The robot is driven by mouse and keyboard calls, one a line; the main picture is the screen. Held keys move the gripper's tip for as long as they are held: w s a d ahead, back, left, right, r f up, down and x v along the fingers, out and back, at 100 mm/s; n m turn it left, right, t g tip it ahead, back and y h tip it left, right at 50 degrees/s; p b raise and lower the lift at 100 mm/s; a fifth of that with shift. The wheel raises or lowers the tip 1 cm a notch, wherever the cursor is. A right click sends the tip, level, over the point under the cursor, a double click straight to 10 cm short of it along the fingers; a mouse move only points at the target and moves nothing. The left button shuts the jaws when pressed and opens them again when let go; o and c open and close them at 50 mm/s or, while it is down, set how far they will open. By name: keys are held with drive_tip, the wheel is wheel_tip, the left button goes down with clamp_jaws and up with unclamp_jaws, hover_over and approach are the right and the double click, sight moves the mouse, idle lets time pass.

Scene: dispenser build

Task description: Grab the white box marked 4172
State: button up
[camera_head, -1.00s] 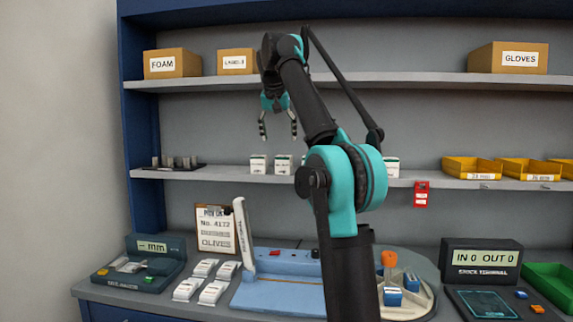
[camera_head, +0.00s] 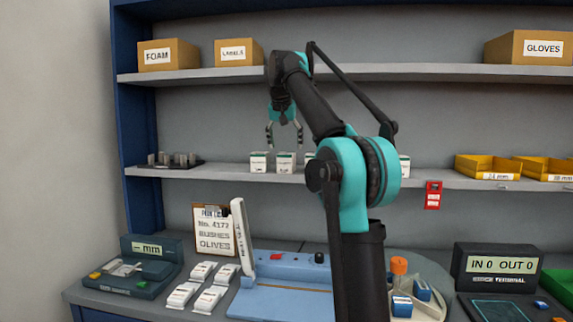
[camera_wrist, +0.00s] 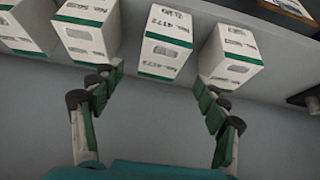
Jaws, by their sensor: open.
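Several small white boxes with green bands stand in a row on the middle shelf. In the wrist view, one white box (camera_wrist: 165,42) lies ahead between my fingertips; its print seems to read 4172, though small and blurred. It appears to be the second box from the left (camera_head: 286,162) in the head view. Neighbouring boxes stand on both sides, one to the right (camera_wrist: 231,55) and one to the left (camera_wrist: 86,30) in the wrist view. My gripper (camera_wrist: 158,82) is open and empty. In the head view, my gripper (camera_head: 284,147) is just above and in front of the row.
Neighbouring boxes leave narrow gaps. A dark peg tray (camera_head: 175,160) sits left on the shelf (camera_head: 220,172); yellow bins (camera_head: 487,168) are at right. The upper shelf (camera_head: 200,76) holds cartons. My arm hides part of the row.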

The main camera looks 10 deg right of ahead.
sight(286, 153)
drive_tip(key=x, duration=0.3)
drive_tip(key=shift+f, duration=0.1)
drive_tip(key=shift+s+x, duration=0.15)
drive_tip(key=shift+x, duration=1.2)
drive_tip(key=shift+s+x, duration=0.2)
drive_tip(key=shift+x, duration=1.15)
drive_tip(key=shift+f, duration=0.15)
drive_tip(key=c, duration=1.4)
drive_tip(key=shift+c, duration=0.2)
